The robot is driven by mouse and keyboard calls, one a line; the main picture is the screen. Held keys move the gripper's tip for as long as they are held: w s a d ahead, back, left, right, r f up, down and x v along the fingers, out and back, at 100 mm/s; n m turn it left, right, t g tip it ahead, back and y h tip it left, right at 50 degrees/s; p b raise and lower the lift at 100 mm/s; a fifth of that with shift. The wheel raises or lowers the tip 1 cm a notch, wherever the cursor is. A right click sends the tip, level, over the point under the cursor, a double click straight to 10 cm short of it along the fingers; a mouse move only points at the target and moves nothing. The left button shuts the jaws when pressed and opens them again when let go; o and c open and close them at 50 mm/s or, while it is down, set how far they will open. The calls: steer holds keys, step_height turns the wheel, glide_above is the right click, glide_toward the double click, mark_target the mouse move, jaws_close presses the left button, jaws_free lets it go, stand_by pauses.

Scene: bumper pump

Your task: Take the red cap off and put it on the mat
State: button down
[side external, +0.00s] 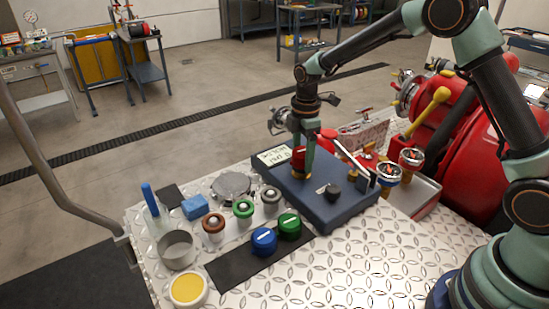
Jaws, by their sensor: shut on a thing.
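My gripper (307,148) points down over the dark blue box (335,212) and is shut on the red cap (298,155). The red cap is upright, above a brass fitting (299,175) on the box; I cannot tell whether the two touch. The black mat (222,271) lies on the patterned metal deck, at the front left of the box. A blue cap (263,241) and a green cap (289,226) stand on the mat. The mat's left part is bare.
Brown (213,226), green (243,209) and grey (271,197) ringed fittings stand behind the mat. A metal cup (177,250) and a yellow-filled cup (187,289) are left. A black knob (333,191) and gauge-topped valves (411,158) are right of my gripper.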

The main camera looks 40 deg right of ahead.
mark_target(303, 150)
stand_by(0.3)
steer(key=n, duration=0.2)
steer(key=shift+n, duration=0.3)
steer(key=shift+r, duration=1.65)
steer(key=shift+r, duration=1.9)
